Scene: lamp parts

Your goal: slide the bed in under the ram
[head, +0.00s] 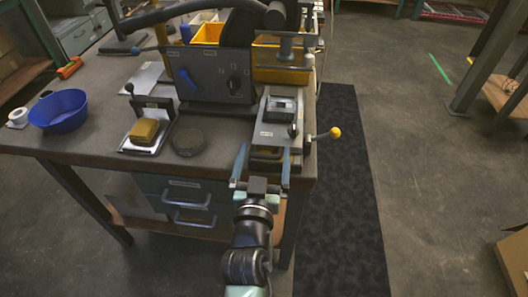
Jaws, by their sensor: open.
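The bed looks to be the grey sliding plate (270,134) at the right front of the bench, with a dark block (283,107) on it. A grey upright part with a crosspiece (286,46) stands behind the bed and may be the ram; I cannot tell for sure. The bed lies in front of that part, not beneath it. My gripper (265,150) is open at the bed's front end, one finger on each side. Whether the fingers touch it is unclear.
A yellow-knobbed lever (334,133) sticks out right of the bed. Left of it are a dark round disc (189,142), a yellow block (144,131) on a stand and a blue bowl (59,112). Yellow bins (280,73) stand behind. The bench's left front (75,145) is clear.

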